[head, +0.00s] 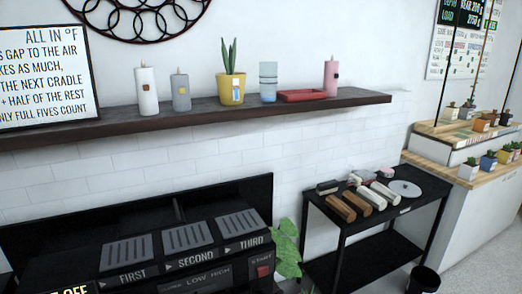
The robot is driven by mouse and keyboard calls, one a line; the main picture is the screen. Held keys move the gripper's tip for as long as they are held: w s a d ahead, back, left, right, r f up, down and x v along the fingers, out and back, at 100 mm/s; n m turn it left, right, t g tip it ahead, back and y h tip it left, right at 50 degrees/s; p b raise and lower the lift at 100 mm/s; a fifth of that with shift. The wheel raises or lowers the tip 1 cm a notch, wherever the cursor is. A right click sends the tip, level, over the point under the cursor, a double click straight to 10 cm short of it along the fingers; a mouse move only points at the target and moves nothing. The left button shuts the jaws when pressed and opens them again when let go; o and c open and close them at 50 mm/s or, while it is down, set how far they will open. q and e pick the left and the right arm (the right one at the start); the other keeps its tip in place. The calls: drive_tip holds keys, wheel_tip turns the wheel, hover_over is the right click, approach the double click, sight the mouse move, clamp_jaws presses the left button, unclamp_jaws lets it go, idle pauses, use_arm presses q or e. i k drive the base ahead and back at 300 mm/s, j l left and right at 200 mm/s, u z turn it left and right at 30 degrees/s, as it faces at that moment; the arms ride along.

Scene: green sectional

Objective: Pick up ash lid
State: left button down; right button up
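No item in the head view is labelled as the ash lid. A round, flat, pale grey disc (405,189) lies at the right end of the black cart's top (428,178); I cannot tell whether it is the ash lid. A small dark grey block (327,187) lies at the cart's left end, among several brown and whitish bars, including a brown bar (341,208) and a white bar (384,193). Neither of my grippers is in view.
A dark shelf (290,108) holds candles, a yellow plant pot (231,89) and a red tray (303,96). A black machine (190,250) with three slotted panels stands below. A leafy plant (287,250), a black bin (424,280) and a wooden-topped counter (465,165) flank the cart.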

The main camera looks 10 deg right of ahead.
sight(406, 189)
drive_tip(key=z, duration=1.6)
